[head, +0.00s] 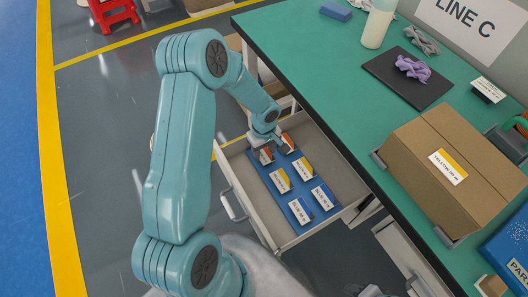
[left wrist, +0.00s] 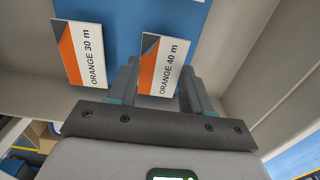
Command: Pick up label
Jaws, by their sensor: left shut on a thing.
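My left gripper (left wrist: 160,82) is shut on the white and orange "ORANGE 40 m" label (left wrist: 165,62), with one finger on each side of it. A second label, "ORANGE 30 m" (left wrist: 85,52), stands to its left in the left wrist view, clear of the fingers. In the head view, my left gripper (head: 274,146) reaches down into the open drawer, over the far end of a blue tray (head: 285,193). Whether the held label touches the tray is hard to tell. Yellow labels (head: 281,181) and blue labels (head: 301,211) sit on the nearer tray. My right gripper is not in view.

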